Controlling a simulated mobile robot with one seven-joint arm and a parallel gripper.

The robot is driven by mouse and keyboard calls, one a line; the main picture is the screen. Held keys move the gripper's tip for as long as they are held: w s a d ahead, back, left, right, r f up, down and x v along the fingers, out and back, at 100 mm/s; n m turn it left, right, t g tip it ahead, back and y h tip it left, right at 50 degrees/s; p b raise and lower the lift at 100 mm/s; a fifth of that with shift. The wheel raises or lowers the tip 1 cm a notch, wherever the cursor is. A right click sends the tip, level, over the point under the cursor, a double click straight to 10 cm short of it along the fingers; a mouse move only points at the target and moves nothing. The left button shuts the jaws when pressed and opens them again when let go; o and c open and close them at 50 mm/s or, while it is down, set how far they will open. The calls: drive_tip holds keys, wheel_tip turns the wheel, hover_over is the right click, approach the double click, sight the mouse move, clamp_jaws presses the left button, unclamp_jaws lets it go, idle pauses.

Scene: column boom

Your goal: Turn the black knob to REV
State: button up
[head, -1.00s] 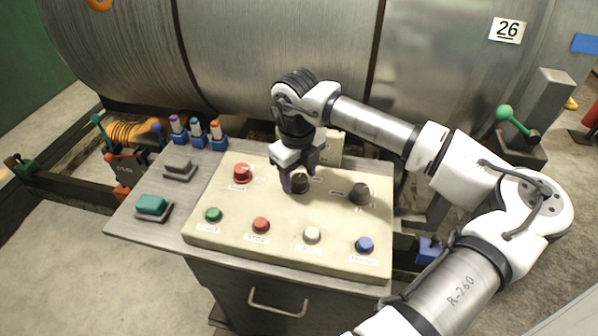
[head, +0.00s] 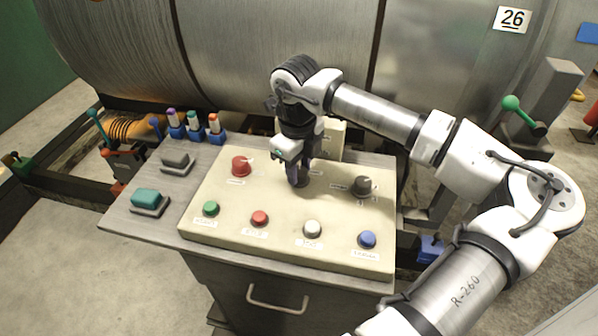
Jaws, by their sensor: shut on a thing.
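The cream control panel (head: 270,215) carries the knobs and buttons. The black knob (head: 302,184) sits at the panel's upper middle, mostly hidden under my gripper (head: 299,178). My gripper points down from above and is shut on the knob. The fingers cover the knob's pointer, so I cannot tell which mark it faces. The small labels beside it are too small to read.
A red knob (head: 241,167) is left of my gripper and a dark grey knob (head: 362,186) is to the right. Green (head: 210,208), red (head: 260,218), white (head: 312,228) and blue (head: 367,239) buttons line the front. A large metal drum (head: 270,60) stands behind.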

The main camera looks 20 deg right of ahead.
sight(299, 173)
drive_tip(key=n+b, duration=0.3)
drive_tip(key=n, duration=0.1)
drive_tip(key=shift+f+b, duration=0.2)
drive_tip(key=shift+b, duration=0.2)
drive_tip(key=shift+r+n+b, duration=0.15)
drive_tip(key=shift+n+b, duration=0.75)
drive_tip(key=shift+n, duration=0.5)
drive_tip(key=o, duration=1)
drive_tip(key=shift+r, duration=0.1)
drive_tip(key=r, duration=0.9)
drive_tip(key=r+b, duration=0.1)
drive_tip(key=r, duration=0.3)
drive_tip(key=shift+s+a+r, duration=0.1)
drive_tip(key=shift+s+r, duration=0.2)
drive_tip(key=shift+r, duration=0.1)
